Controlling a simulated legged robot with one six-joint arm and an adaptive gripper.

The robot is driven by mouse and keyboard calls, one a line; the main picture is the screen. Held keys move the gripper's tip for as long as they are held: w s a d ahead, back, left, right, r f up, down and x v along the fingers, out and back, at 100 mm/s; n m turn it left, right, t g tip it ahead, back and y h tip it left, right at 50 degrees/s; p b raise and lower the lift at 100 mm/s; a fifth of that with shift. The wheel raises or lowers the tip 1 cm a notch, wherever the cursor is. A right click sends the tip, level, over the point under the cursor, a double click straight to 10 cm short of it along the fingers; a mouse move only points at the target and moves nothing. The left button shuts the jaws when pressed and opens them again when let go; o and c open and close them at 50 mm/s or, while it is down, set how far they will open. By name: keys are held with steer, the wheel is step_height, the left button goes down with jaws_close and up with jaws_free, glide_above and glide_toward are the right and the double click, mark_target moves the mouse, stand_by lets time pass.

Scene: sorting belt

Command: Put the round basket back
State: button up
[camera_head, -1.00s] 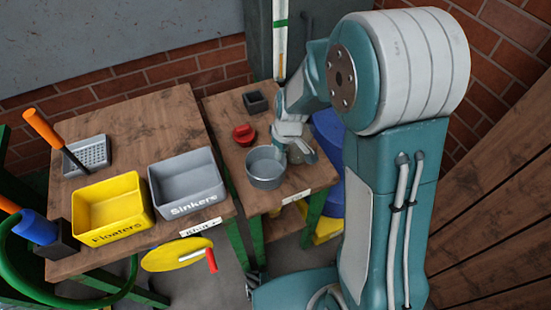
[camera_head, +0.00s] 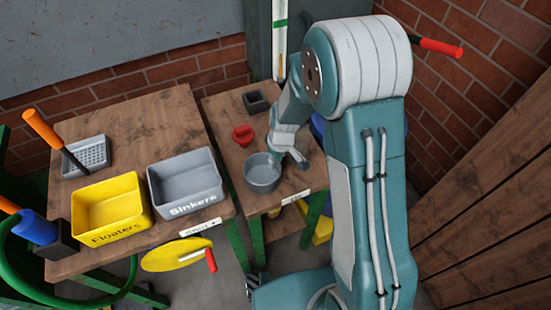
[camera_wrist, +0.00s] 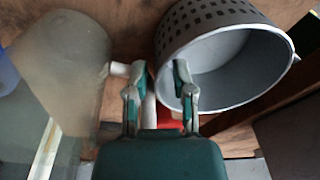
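The round basket (camera_head: 262,172) is a grey, perforated, open-topped basket. It appears to stand upright on the small wooden table (camera_head: 225,117), near its front. My gripper (camera_head: 292,158) is at the basket's right side in the head view, its tips partly hidden. In the wrist view, the basket (camera_wrist: 238,62) is at upper right, with dark square holes in its wall. My two fingers (camera_wrist: 160,75) are apart there; the right one overlaps the basket's near rim and the left one is outside it. I cannot tell whether they touch the wall.
A red knobbed object (camera_head: 243,135) and a dark square holder (camera_head: 255,101) stand behind the basket. A pale cylinder (camera_wrist: 60,60) is close left of my fingers. A yellow bin (camera_head: 110,207) and a grey bin (camera_head: 187,181) stand on the left table. Brick wall is behind.

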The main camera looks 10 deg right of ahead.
stand_by(0.3)
step_height(320, 180, up, 13)
steer(key=s+d, duration=0.1)
steer(key=d, duration=0.1)
steer(key=s+d+r+m+t, duration=0.2)
steer(key=s+d+r+m, duration=0.1)
steer(key=s+r, duration=0.5)
steer(key=s+d+r+m+t+h, duration=0.1)
steer(key=s+d+r+m+t, duration=0.1)
steer(key=s+r, duration=0.5)
steer(key=s+d+m, duration=0.1)
steer(key=s+m, duration=0.1)
steer(key=s, duration=0.3)
steer(key=shift+s+d+r+m+t, duration=0.2)
steer(key=shift+r+m+t, duration=0.1)
steer(key=shift+r+t, duration=0.1)
steer(key=shift+d, duration=0.1)
